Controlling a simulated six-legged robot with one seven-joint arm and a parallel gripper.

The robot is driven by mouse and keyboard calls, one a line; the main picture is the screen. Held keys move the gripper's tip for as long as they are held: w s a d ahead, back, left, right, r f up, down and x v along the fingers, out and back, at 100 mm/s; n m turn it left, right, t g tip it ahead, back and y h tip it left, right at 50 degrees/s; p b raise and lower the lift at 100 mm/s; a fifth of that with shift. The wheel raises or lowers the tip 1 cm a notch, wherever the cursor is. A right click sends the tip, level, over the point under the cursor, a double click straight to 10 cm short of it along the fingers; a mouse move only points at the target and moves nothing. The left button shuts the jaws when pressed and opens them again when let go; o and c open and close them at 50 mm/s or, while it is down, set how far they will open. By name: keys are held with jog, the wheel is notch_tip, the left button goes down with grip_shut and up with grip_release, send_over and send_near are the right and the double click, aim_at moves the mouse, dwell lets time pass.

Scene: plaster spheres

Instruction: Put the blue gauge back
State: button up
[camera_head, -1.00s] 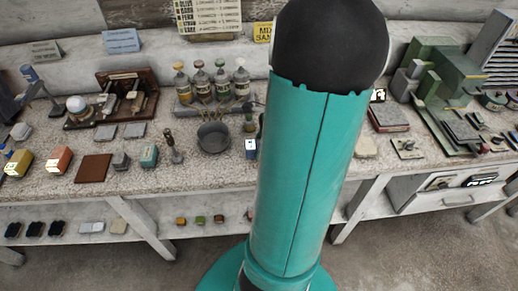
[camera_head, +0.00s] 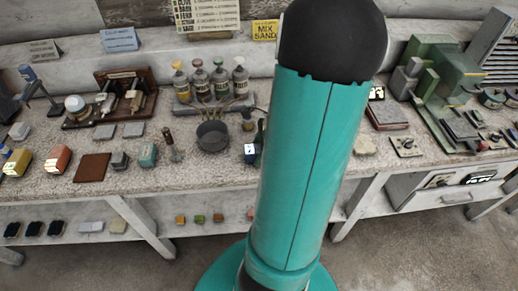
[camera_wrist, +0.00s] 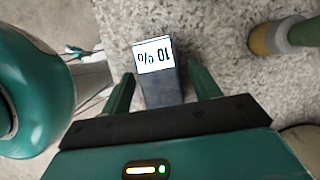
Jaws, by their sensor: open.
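The blue gauge (camera_wrist: 160,85) is a dark blue block with a lit white face that reads "10 %" upside down in the wrist view. It stands on the speckled bench top. My gripper (camera_wrist: 158,70) is open, with one green finger on each side of the gauge. Small gaps seem to show between fingers and block. In the head view the gauge (camera_head: 251,153) is small, just left of my teal arm, right of a grey bowl. My gripper is mostly hidden behind the arm there.
A grey bowl (camera_head: 212,136) and several bottles (camera_head: 222,80) stand left of the gauge. Orange (camera_head: 58,160) and yellow (camera_head: 18,162) blocks sit at the far left. A green machine (camera_head: 440,85) is at the right. A lower shelf (camera_head: 195,238) holds small blocks.

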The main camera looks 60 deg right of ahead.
jog(key=v, duration=1.2)
jog(key=w+a+r+n+h, duration=0.1)
jog(key=w+a+r+n, duration=0.15)
jog(key=a+n, duration=0.2)
jog(key=w+a+r+n+g, duration=0.1)
jog(key=w+a+r+n, duration=0.1)
jog(key=w+a+n, duration=0.3)
jog(key=a+r+n+h, duration=0.1)
jog(key=a+r+n, duration=0.15)
jog(key=a, duration=0.35)
jog(key=s+a+r+n+t, duration=0.1)
jog(key=a+r+n, duration=0.1)
jog(key=a+n, duration=0.6)
jog(key=s+a+r+n+t, duration=0.1)
jog(key=a+r+n+t, duration=0.1)
jog(key=a+n, duration=0.5)
jog(key=a, duration=0.2)
jog(key=shift+a+n+h, duration=0.4)
jog(key=shift+r, duration=0.1)
jog(key=c, duration=0.6)
jog(key=shift+o, duration=0.2)
jog(key=shift+d, duration=0.1)
